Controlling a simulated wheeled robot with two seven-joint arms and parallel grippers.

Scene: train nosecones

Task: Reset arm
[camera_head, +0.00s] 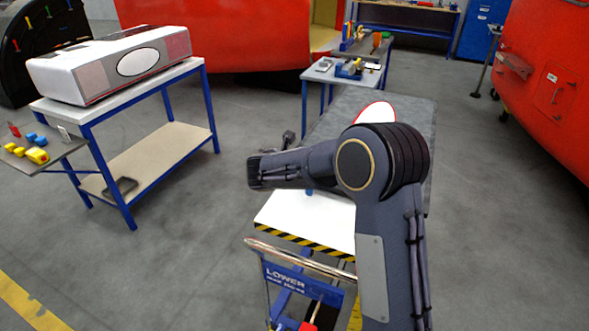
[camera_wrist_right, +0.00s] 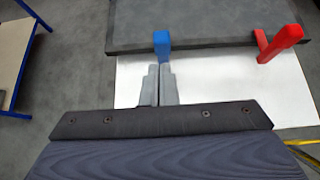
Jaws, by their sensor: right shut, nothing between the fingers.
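My right arm (camera_head: 385,225) comes up from the bottom right in the head view and bends left over the white-topped lift cart (camera_head: 300,212). My right gripper (camera_wrist_right: 159,68) shows in the right wrist view with its two grey fingers shut and empty. The fingertips appear just short of a blue upright piece (camera_wrist_right: 161,43) at the edge of a dark grey tabletop (camera_wrist_right: 215,25); I cannot tell whether they touch. A red piece (camera_wrist_right: 284,44) stands to the right. My left arm and gripper are not in view.
A blue-framed bench (camera_head: 165,150) holding a white-and-grey box (camera_head: 110,62) stands at left. A small tool table (camera_head: 40,148) is beside it. The dark table (camera_head: 350,103) carries a red-rimmed white part (camera_head: 376,112). Red train bodies (camera_head: 548,80) stand behind and right. The floor at right is clear.

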